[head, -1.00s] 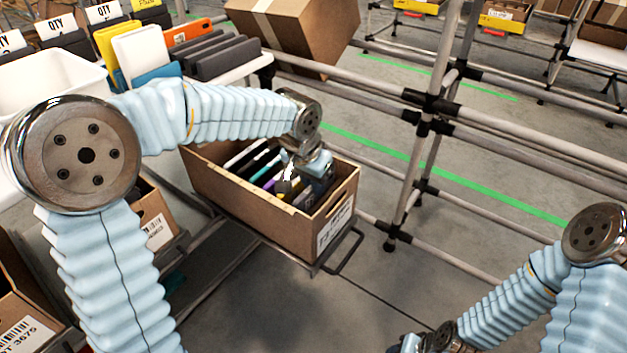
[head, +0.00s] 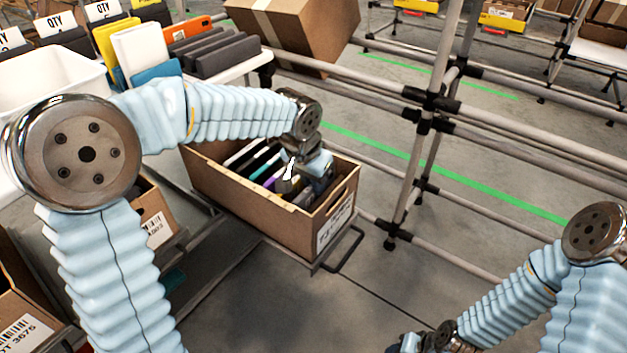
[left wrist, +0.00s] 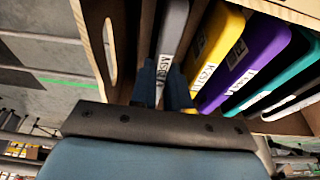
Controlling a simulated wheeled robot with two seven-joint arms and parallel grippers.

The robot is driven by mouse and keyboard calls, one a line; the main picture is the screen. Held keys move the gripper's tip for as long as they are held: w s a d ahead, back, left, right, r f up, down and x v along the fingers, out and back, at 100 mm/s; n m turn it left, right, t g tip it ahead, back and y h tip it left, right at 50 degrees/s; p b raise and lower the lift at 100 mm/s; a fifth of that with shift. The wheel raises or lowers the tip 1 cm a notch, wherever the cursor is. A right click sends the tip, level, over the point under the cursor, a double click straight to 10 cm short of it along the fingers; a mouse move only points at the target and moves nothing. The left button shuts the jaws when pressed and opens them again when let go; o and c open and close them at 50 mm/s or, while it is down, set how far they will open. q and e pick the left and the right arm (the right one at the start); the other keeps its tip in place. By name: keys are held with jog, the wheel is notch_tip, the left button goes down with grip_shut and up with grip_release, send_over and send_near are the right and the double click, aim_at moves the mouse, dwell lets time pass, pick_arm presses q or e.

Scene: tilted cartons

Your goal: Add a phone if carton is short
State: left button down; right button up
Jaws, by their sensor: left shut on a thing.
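The open brown carton (head: 240,209) sits tilted on a rack shelf in the middle of the head view. It holds a row of phones on edge: yellow (left wrist: 214,50), purple (left wrist: 245,62), teal (left wrist: 285,75) and a white-edged one (left wrist: 295,103). My left gripper (left wrist: 166,92) is inside the carton near its end wall. It is shut on a grey phone (left wrist: 172,35) with a white label, beside the yellow one. The held phone's lower part is hidden. My right arm is at lower right in the head view; its fingers are outside the picture.
A rack (head: 258,58) at upper left carries grey, orange, white and yellow phones and a white bin (head: 50,85). A closed carton (head: 300,35) stands behind. Other cartons (head: 155,220) are at left.

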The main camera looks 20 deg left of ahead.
pick_arm(q)
jog(key=c, duration=1)
grip_release()
jog(key=p+v, duration=0.2)
jog(key=v, duration=1.1)
jog(key=shift+a+r+p, duration=0.1)
jog(key=shift+r+p, duration=0.3)
notch_tip(320, 180, up, 7)
jog(key=p, duration=0.6)
